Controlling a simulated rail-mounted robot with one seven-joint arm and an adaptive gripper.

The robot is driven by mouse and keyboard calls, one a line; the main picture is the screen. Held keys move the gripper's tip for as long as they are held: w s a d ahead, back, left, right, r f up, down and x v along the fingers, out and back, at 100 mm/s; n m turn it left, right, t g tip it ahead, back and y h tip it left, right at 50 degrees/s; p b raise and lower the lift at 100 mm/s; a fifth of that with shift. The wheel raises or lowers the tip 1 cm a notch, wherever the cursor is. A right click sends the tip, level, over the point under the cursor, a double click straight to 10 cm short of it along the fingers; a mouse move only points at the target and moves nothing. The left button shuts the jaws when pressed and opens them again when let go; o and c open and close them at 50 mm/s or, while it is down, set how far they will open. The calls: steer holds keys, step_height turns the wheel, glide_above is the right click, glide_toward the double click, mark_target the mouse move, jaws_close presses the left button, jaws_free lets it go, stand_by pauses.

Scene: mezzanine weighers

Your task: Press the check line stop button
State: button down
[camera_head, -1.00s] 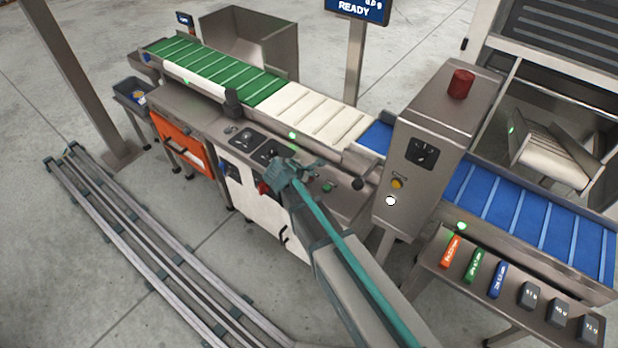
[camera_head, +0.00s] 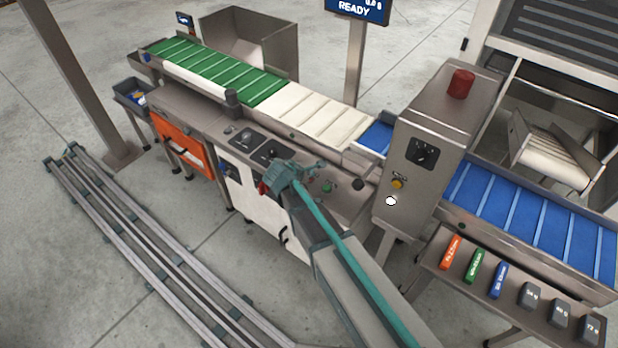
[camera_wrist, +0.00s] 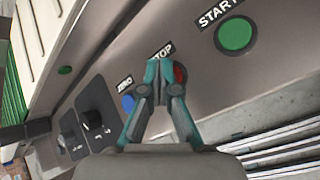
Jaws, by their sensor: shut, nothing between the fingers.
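The red stop button (camera_wrist: 181,73) shows in the wrist view under the STOP label (camera_wrist: 162,51), partly hidden behind a finger. My gripper (camera_wrist: 164,68) is shut and empty, with its fingertips at the button, overlapping its left side. Whether they touch it, I cannot tell. The green START button (camera_wrist: 235,34) is to the right and the blue ZERO button (camera_wrist: 128,103) is to the left, partly covered. In the head view my gripper (camera_head: 308,169) is over the control panel, hiding the stop button; the green start button (camera_head: 328,186) shows beside it.
Black knob switches (camera_wrist: 95,121) stand left of the buttons. The white belt (camera_head: 320,112) runs behind the panel. A steel cabinet (camera_head: 428,140) with a red beacon (camera_head: 460,84) stands to the right. Floor rails (camera_head: 130,240) lie in front.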

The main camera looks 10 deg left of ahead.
stand_by(0.6)
steer(key=shift+r+p, duration=0.55)
steer(key=shift+r, duration=0.25)
steer(key=shift+r, duration=0.1)
steer(key=shift+r+p, duration=1.6)
steer(key=shift+r, duration=0.8)
steer(key=shift+f, duration=0.1)
